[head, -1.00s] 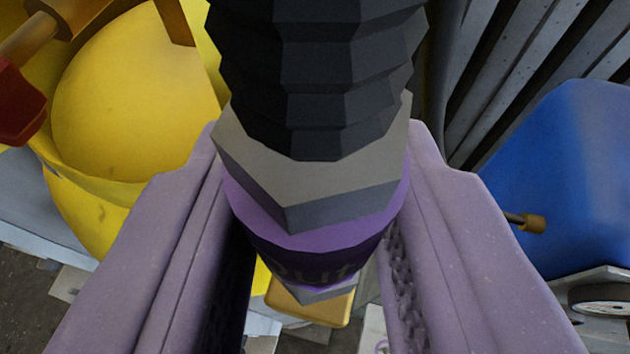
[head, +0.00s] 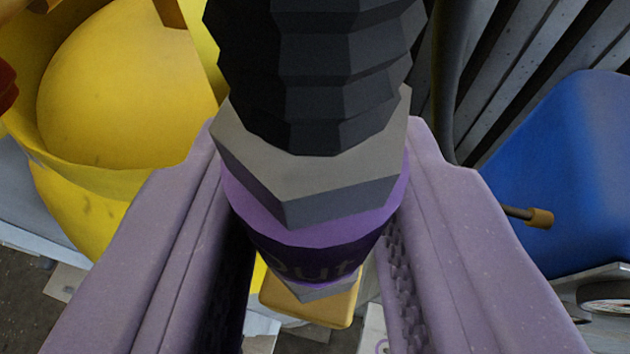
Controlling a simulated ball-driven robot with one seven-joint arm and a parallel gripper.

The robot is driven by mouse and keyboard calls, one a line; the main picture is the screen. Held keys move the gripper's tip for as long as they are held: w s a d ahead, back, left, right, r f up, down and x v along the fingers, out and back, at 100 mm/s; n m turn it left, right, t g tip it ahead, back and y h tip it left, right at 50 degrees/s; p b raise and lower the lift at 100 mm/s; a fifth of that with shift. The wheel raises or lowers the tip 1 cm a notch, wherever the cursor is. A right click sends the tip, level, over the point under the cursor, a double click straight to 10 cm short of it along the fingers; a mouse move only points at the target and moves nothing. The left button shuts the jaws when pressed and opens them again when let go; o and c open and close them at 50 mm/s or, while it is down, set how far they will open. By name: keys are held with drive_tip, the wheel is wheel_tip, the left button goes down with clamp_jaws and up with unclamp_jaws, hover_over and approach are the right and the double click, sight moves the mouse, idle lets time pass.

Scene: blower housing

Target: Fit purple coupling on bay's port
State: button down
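The purple coupling (head: 318,232) sits between the two pale purple fingers of my gripper (head: 312,262), which are shut on it. It has a grey collar (head: 300,175) above the purple band, and a black ribbed hose (head: 318,70) runs from it to the top of the view. Part of a word shows on the purple band. The coupling's lower tip points down and away. A bay's port cannot be made out; the coupling and fingers cover the middle of the view.
A yellow rounded housing (head: 120,90) fills the upper left. A blue block (head: 575,170) with a brass-ended rod (head: 537,217) is at the right. Grey slats (head: 530,75) stand at the upper right. A yellow block (head: 310,303) shows just beyond the coupling's tip.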

drive_tip(key=shift+f+b, duration=0.7)
drive_tip(key=shift+b, duration=0.2)
drive_tip(key=c, duration=0.7)
unclamp_jaws()
drive_tip(key=shift+o, duration=0.2)
drive_tip(key=b+v, duration=0.1)
drive_tip(key=v, duration=0.6)
drive_tip(key=shift+s, duration=0.4)
drive_tip(key=shift+r, duration=0.15)
